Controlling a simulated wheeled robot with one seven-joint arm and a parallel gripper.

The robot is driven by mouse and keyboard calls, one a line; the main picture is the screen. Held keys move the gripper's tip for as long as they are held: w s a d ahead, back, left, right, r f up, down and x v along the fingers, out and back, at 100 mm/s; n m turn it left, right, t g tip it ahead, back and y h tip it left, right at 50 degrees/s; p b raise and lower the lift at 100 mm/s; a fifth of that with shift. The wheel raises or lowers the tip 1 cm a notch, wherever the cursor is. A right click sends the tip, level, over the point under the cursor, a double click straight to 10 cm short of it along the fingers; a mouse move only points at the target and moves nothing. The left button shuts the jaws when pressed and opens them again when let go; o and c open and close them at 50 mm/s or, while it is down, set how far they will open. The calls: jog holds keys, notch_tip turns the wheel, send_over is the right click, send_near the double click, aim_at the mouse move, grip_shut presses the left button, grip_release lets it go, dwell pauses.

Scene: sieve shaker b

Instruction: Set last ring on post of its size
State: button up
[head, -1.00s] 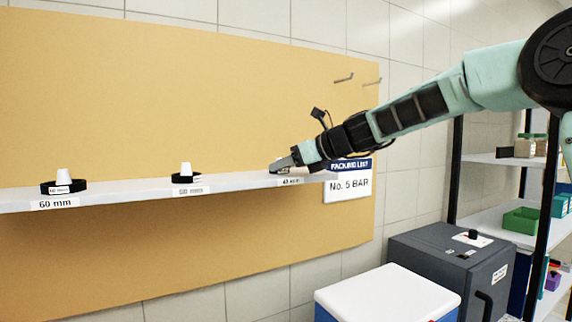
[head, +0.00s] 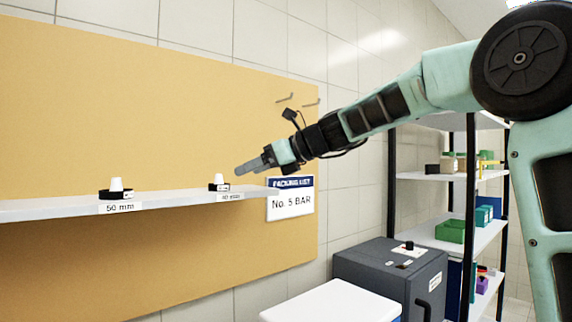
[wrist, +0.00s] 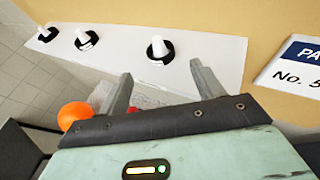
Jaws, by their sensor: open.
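A white shelf (head: 170,199) carries white tapered posts. The 50 mm post (head: 116,184) and the rightmost post (head: 219,178), whose label looks like 40 mm, each have a black ring around the base. In the wrist view three posts show, each with a black ring: the right one (wrist: 160,47), the middle one (wrist: 82,35) and the left one (wrist: 44,32). My gripper (head: 240,170) is just right of and above the rightmost post, apart from it. In the wrist view my gripper (wrist: 160,76) is open, with nothing between its fingers.
A packing list sign (head: 291,198) hangs at the shelf's right end on the tan board (head: 120,90). Below stand a white-lidded box (head: 330,303) and a dark grey machine (head: 385,275). A rack with bins (head: 450,231) is at right. An orange round object (wrist: 74,115) shows below the shelf.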

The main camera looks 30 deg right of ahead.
jog(key=b+v, duration=0.2)
jog(key=v, duration=0.7)
jog(key=s+a+f+n+g+h+b, duration=0.1)
jog(key=s+a+f+n+g, duration=0.1)
jog(key=s+a+f+n, duration=0.45)
jog(key=s+a+f+n+g+h+b, duration=0.1)
jog(key=a+f+n+g, duration=0.3)
jog(key=f, duration=0.6)
jog(key=s+a+f+n+g+h+b, duration=0.1)
jog(key=s+a+f+n, duration=0.25)
jog(key=a+f, duration=0.45)
jog(key=s+f+n+g+h+b, duration=0.2)
jog(key=s+f+n+h, duration=0.3)
jog(key=s+f+n, duration=1.5)
jog(key=shift+s+f+n+g+b, duration=0.3)
jog(key=shift+s+n+g, duration=0.3)
jog(key=shift+s+n, duration=0.15)
jog(key=shift+w, duration=0.1)
